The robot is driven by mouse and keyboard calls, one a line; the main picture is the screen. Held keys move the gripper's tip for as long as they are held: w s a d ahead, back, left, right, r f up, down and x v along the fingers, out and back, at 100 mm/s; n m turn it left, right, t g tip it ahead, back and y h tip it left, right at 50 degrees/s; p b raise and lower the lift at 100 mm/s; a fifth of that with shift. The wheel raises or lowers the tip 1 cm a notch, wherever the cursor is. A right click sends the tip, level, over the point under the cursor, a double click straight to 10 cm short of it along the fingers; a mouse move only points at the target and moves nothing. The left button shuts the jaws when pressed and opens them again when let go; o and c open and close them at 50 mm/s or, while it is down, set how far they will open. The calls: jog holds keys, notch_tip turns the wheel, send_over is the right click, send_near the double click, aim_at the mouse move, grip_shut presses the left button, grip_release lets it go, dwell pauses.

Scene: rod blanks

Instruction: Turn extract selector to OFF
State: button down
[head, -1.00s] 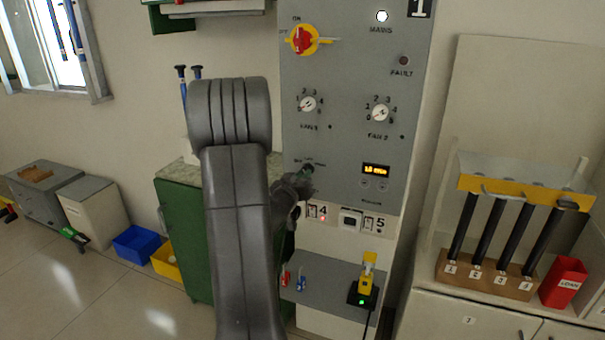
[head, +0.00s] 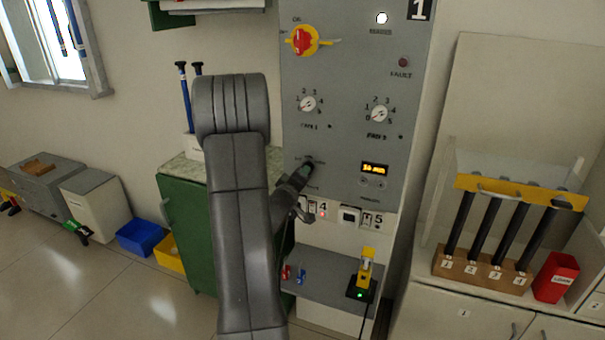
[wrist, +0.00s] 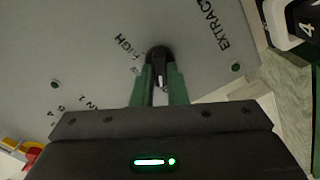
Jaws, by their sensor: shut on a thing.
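The extract selector (wrist: 157,54) is a small black knob with a pale pointer line on the grey panel (wrist: 90,60). In the wrist view the words HIGH and EXTRACT are printed near it; an OFF mark cannot be read. My gripper (wrist: 158,77) has its two green fingers shut on the knob, one on each side. In the head view my gripper (head: 303,172) reaches the lower left of the panel, and the knob's dark end (head: 309,161) shows at the fingertips. My arm and gripper partly hide the labels around it there.
Above are two white fan dials (head: 308,104) (head: 380,114) and a red-and-yellow main switch (head: 304,40). An amber display (head: 375,169) is to the right. Numbered switches (head: 349,216) and a grey shelf (head: 325,282) are below. A green cabinet (head: 185,225) stands left.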

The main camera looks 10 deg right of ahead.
jog(key=shift+f, duration=0.1)
dwell(0.4)
jog(key=c, duration=1.4)
grip_release()
jog(key=shift+c, duration=0.2)
jog(key=b+v, duration=0.2)
jog(key=v, duration=1.2)
jog(key=shift+w, duration=0.1)
